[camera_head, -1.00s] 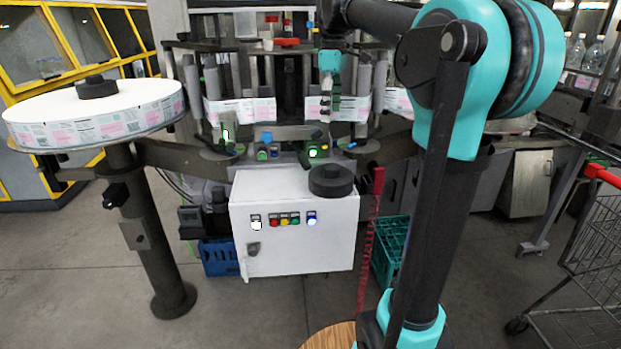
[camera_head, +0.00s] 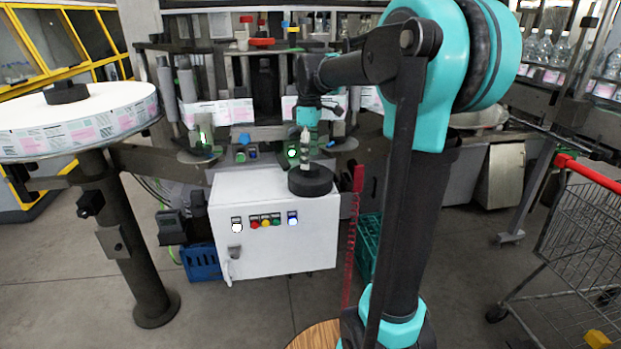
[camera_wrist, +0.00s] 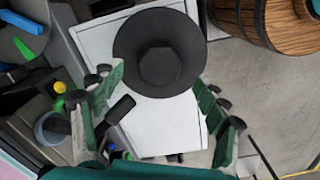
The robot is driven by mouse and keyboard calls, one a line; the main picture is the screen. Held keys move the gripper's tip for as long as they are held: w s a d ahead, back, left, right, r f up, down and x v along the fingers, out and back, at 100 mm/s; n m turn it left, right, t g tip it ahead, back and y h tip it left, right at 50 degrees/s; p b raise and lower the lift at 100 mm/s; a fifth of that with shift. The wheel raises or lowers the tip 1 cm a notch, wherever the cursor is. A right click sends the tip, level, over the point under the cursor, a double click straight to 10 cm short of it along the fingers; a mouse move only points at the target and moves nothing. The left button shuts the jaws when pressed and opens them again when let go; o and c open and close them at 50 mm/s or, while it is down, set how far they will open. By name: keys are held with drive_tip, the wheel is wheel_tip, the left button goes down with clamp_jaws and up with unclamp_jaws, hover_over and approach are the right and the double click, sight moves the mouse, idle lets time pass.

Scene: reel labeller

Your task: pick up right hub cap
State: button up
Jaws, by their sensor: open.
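The right hub cap (camera_head: 311,181) is a black round disc with a raised centre knob. It lies on top of the white control cabinet (camera_head: 275,240), near the cabinet's right end. My gripper (camera_head: 305,160) is just above it and points down. My gripper (camera_wrist: 155,100) is open there, one green finger on each side, with nothing between the tips. I cannot tell whether a finger touches the cap.
Another black hub cap (camera_head: 66,93) sits on the large label reel (camera_head: 85,118) at the left. The labelling machine stands close behind the cabinet. A shopping cart (camera_head: 585,230) stands at the right.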

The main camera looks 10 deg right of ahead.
sight(311, 176)
drive_tip(key=shift+f, duration=1.55)
drive_tip(key=c, duration=1.5)
